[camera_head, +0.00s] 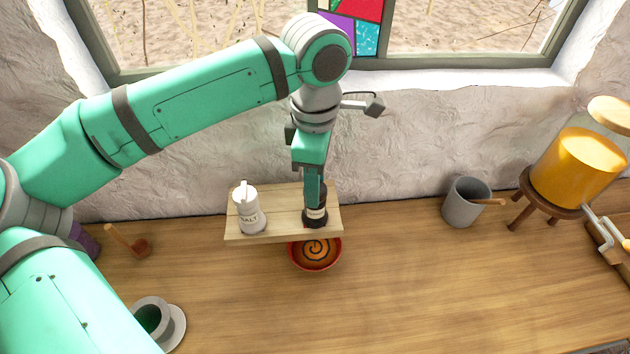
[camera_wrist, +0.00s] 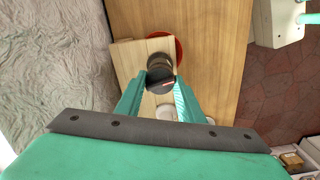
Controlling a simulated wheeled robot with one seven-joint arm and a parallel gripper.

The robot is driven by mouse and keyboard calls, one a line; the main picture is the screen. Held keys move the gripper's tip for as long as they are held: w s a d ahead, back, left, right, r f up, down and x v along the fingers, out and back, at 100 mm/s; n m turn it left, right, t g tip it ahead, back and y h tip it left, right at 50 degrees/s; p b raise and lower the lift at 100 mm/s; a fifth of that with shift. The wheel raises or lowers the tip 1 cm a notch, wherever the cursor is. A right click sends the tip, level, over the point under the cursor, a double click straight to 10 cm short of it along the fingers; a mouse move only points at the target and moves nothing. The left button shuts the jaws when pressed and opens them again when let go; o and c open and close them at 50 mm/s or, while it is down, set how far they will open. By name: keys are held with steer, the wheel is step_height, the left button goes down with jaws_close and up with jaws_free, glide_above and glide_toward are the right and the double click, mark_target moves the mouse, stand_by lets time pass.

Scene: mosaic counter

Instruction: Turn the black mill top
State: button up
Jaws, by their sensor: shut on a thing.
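The black mill (camera_head: 316,215) stands upright on a small raised wooden shelf (camera_head: 283,233), at its right end. Its dark round top (camera_wrist: 160,78) lies between my fingertips in the wrist view. My gripper (camera_head: 315,185) points down over the mill and is shut on the mill top; the fingers hide part of it in the head view. A red bowl (camera_head: 315,264) with an orange and dark spiral sits below the shelf, under the mill.
A grey mug (camera_head: 465,203) with a wooden handle in it and a yellow jar (camera_head: 577,170) on a wooden stand are at the right. A cup and saucer (camera_head: 176,328) and a wooden scoop (camera_head: 131,242) are at the left. The front middle counter (camera_head: 380,305) is clear. A wall and window rise behind.

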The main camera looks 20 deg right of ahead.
steer(key=shift+w+m, duration=0.1)
steer(key=shift+m, duration=0.8)
steer(key=o, duration=1.1)
steer(key=shift+a, duration=0.1)
steer(key=shift+r, duration=0.1)
step_height(320, 180, up, 11)
steer(key=shift+f, duration=0.2)
